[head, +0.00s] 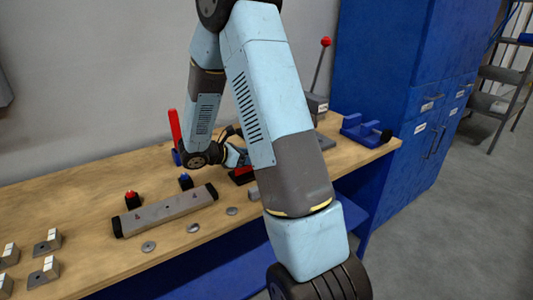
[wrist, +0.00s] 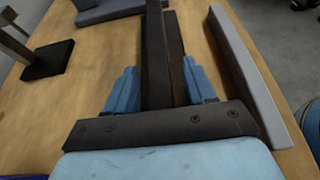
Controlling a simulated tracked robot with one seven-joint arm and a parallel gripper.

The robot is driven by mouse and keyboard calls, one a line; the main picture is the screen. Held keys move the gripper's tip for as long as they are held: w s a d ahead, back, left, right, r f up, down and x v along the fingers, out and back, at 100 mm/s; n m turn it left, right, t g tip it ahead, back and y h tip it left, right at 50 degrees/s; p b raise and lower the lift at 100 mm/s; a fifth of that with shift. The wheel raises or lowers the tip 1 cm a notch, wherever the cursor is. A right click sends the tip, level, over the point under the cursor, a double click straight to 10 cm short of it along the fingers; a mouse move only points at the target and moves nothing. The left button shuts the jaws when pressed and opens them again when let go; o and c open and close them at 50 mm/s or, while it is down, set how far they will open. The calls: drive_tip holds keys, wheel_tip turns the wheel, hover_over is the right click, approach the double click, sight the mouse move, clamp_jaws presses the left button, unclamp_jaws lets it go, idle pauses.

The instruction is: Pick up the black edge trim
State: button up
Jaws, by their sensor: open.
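In the wrist view, a long dark strip that looks like the black edge trim (wrist: 156,55) runs away from me up the middle of the picture. A second dark, brownish face (wrist: 175,60) lies along its right side; I cannot tell if it is part of the same piece. My gripper (wrist: 160,82) has its two blue fingers apart, one on each side of the strip, with a gap visible on the left. The strip's near end is hidden behind the gripper's dark crossbar. In the head view my arm covers most of this spot.
A grey bar (wrist: 250,75) lies close on the right, near the bench edge. A black base with a post (wrist: 47,60) stands to the left. In the head view, a grey bar with black ends (head: 165,211), several washers and a blue fixture (head: 365,133) sit on the wooden bench (head: 90,260).

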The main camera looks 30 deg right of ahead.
clamp_jaws()
idle(0.5)
drive_tip(key=shift+r, duration=0.1)
